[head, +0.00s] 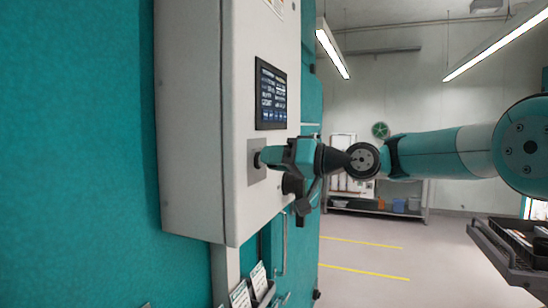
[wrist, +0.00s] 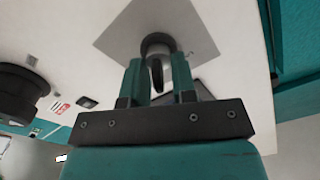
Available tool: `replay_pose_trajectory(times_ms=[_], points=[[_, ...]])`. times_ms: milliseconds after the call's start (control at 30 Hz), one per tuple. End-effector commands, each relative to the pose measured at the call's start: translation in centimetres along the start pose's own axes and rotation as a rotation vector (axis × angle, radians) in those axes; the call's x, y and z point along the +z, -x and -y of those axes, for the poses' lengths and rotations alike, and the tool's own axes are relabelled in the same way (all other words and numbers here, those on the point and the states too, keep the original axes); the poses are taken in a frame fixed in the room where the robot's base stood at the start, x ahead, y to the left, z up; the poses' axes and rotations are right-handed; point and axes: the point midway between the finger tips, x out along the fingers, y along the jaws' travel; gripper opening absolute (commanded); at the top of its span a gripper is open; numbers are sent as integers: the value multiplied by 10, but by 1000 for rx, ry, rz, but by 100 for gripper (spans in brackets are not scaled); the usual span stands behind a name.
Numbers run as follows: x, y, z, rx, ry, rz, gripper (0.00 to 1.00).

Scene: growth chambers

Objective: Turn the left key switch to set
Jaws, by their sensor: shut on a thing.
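The key switch sits on a square grey plate (head: 257,172) on the face of a white control box. In the wrist view the plate (wrist: 120,35) shows at the top, with the switch's round dark collar (wrist: 158,41) on it. A dark, narrow key (wrist: 157,75) stands out from the collar. My gripper (head: 262,157) reaches the plate from the right in the head view. In the wrist view my gripper (wrist: 158,80) has its two teal fingers on either side of the key, shut on it. The key's set mark cannot be read.
A lit display (head: 271,95) is above the plate on the white control box (head: 195,120). A large black round knob (wrist: 22,92) is left of my gripper in the wrist view. A dark tray (head: 500,255) is at lower right. The floor (head: 380,265) between is clear.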

Motion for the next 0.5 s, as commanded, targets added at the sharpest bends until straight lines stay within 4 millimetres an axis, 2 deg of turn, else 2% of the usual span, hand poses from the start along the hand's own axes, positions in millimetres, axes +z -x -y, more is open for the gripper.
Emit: replay_pose_trajectory(times_ms=[500], points=[[0, 0, -1, 1, -35, -2, 2]])
